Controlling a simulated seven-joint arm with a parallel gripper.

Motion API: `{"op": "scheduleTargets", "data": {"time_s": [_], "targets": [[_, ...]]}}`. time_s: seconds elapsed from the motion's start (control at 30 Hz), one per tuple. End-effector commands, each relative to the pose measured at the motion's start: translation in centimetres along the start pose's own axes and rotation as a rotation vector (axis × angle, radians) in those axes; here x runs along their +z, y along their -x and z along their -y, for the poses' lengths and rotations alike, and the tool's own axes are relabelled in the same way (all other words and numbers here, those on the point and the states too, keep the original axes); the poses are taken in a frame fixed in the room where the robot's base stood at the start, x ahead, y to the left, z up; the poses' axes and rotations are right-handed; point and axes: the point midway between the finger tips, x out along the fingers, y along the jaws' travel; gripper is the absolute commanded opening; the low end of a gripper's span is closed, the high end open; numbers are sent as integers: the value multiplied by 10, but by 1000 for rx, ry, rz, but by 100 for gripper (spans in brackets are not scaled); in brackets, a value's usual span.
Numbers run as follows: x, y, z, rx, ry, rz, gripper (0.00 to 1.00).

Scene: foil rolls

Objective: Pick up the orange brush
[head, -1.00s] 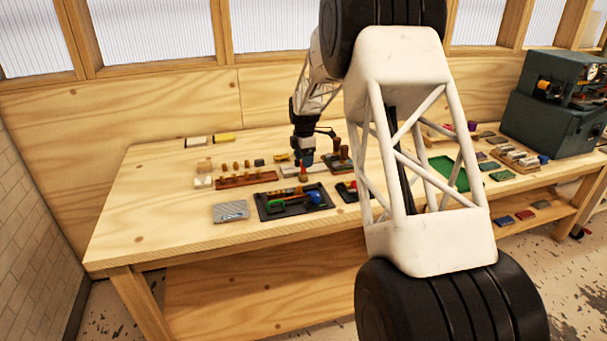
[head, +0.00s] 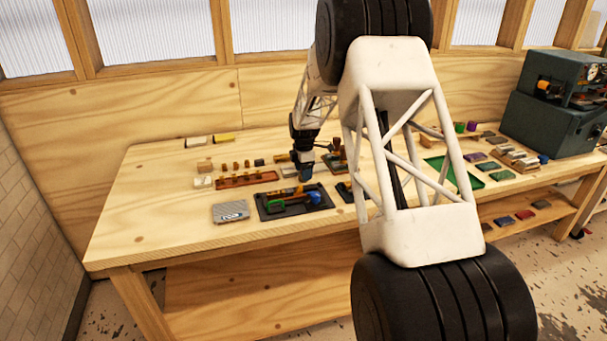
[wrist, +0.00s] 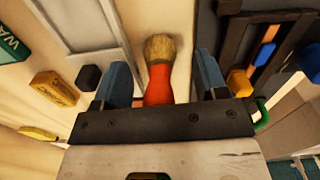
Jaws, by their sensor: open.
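An orange-red brush (wrist: 158,85) with a tan tip shows in the wrist view, between the two blue fingers of my gripper (wrist: 162,68). The fingers are apart, with a gap on each side of the brush. Its lower end is hidden behind the dark gripper bar. In the head view my gripper (head: 304,172) is low over the bench, just behind the black tray, and I cannot make out the brush there.
The black tray (head: 266,213) holds green and blue-handled tools. A green tray (head: 468,179) and a dark machine (head: 553,125) are to the right. The bench's left end is clear.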

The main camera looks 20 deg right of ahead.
Motion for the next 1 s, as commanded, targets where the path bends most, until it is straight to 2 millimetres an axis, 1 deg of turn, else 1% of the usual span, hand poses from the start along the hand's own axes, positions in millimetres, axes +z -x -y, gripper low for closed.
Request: {"op": "scheduleTargets", "data": {"time_s": [0.57,0.67,0.9,0.93,1.0], "targets": [[0,-1,0,0,0,0,66],[0,-1,0,0,0,0,52],[0,-1,0,1,0,0,16],[0,-1,0,1,0,0,12],[0,-1,0,1,0,0,12]]}}
